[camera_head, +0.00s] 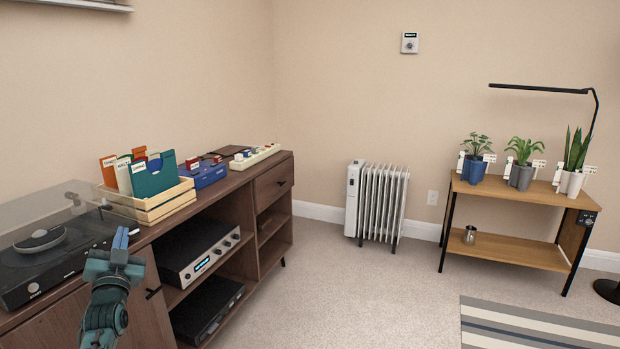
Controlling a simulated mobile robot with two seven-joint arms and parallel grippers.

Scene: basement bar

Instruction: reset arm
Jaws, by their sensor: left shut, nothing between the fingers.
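My left gripper (121,238) is at the lower left of the head view, with its arm rising from the bottom edge. Its blue fingertips point up and are shut, with nothing held. It shows in front of the dark wood cabinet (160,262), near the turntable (45,250) and below the wooden crate (150,205). I cannot tell whether it touches the cabinet. My right gripper is not in view.
The crate holds several coloured folders. A silver amplifier (203,252) sits in an open shelf. A white radiator (376,200) stands by the wall. A plant table (515,190) stands at right, with a striped rug (540,326) in front. The carpet between is clear.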

